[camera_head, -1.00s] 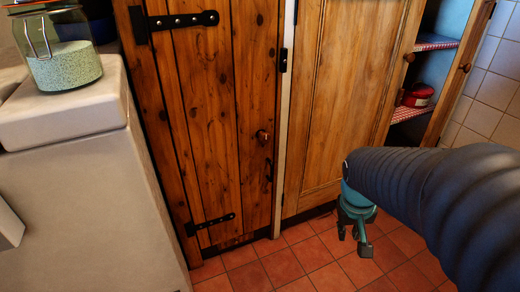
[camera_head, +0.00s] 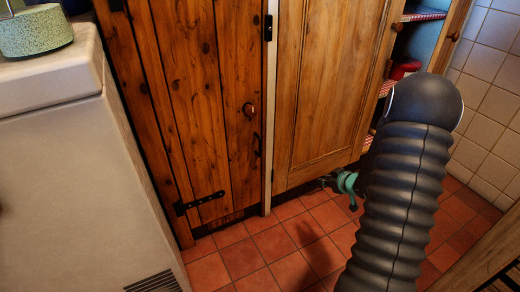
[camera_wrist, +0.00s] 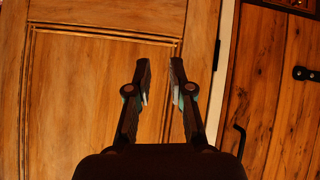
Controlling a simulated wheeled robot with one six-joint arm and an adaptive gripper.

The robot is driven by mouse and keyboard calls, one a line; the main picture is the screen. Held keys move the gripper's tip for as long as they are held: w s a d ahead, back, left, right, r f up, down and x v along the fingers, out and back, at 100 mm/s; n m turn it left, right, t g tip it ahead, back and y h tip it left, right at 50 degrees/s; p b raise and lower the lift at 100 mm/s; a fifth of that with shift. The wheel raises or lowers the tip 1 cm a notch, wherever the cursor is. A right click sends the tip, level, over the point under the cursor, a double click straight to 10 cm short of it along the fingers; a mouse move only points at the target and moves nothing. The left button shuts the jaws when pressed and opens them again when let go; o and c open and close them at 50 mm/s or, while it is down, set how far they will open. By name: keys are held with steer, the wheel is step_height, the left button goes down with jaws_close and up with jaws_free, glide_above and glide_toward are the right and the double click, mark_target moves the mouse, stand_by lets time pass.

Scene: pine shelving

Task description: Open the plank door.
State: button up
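The plank door (camera_head: 208,95) is dark knotty wood and is shut. It has a round wooden knob (camera_head: 249,109) and a thin black handle (camera_head: 257,145) on its right edge, and a black strap hinge (camera_head: 200,203) low on the left. My gripper (camera_head: 325,181) is low and right of the door, in front of the paler panelled door's lower part. In the wrist view, which looks upside down, its fingers (camera_wrist: 160,65) are apart and empty. The plank door (camera_wrist: 275,85) and its black handle (camera_wrist: 239,140) are to their right there; the knob is not visible.
The paler panelled door (camera_head: 325,90) is beside the plank door. An open cupboard with a red-checked shelf (camera_head: 420,15) is at the far right. A white counter block (camera_head: 60,140) stands close on the left. The tiled floor (camera_head: 270,245) in front is clear.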

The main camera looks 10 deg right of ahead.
steer(key=w+a+r+n+t+y, duration=0.1)
steer(key=w+a+r+n+y, duration=0.1)
steer(key=a+y, duration=0.25)
steer(key=n+y, duration=0.3)
steer(key=y, duration=0.5)
glide_toward(260, 154)
steer(key=shift+h, duration=0.25)
steer(key=x, duration=0.3)
steer(key=r+x, duration=0.1)
steer(key=x, duration=0.3)
steer(key=r+x, duration=0.1)
steer(key=x, duration=0.2)
steer(key=shift+w+r, duration=0.2)
steer(key=shift+w, duration=0.05)
jaws_close()
